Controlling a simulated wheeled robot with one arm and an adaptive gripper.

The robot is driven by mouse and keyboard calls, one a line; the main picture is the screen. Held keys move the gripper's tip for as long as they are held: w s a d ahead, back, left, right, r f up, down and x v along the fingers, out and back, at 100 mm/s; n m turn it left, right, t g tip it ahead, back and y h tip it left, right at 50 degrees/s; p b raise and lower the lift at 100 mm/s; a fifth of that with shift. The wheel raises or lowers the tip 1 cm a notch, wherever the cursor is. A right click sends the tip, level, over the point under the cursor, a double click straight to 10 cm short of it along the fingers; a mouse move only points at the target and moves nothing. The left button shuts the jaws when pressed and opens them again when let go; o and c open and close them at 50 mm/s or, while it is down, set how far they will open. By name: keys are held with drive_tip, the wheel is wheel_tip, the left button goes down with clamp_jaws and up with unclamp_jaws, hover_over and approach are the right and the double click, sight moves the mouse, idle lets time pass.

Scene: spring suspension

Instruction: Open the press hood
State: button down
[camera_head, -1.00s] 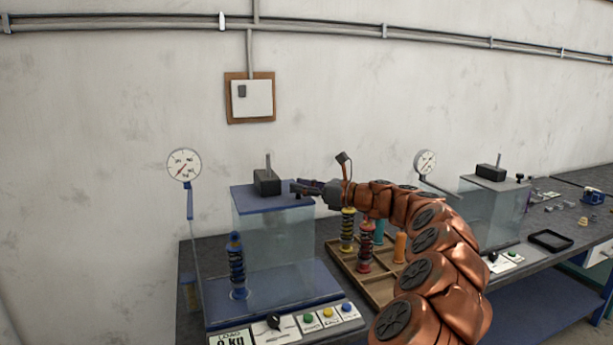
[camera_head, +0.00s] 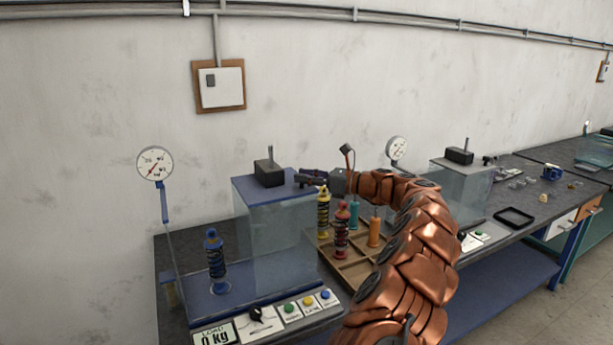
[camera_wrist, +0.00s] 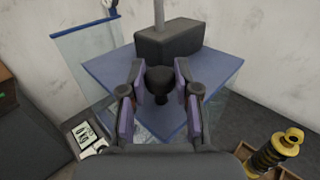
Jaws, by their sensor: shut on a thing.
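The press hood (camera_head: 262,191) has a blue top and clear side walls. It stands over the right part of the blue press base (camera_head: 215,302), and the left part of the base is uncovered. A blue coil-spring damper (camera_head: 215,258) stands upright there, left of the hood's walls. My gripper (camera_head: 308,180) is at the right edge of the hood's top. In the wrist view my gripper (camera_wrist: 160,82) has its two fingers on either side of the hood's black knob (camera_wrist: 159,77) and is shut on it. A black block (camera_head: 269,174) with a rod sits on the hood's top.
A wooden tray (camera_head: 357,272) with yellow, red, teal and orange dampers lies right of the press, below my arm. A dial gauge (camera_head: 155,163) stands at the left. Load display and buttons (camera_head: 290,308) line the front. A second press (camera_head: 465,195) stands farther right.

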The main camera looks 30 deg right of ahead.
drive_tip(key=c, duration=0.8)
unclamp_jaws()
drive_tip(key=shift+d, duration=0.1)
drive_tip(key=v, duration=1.2)
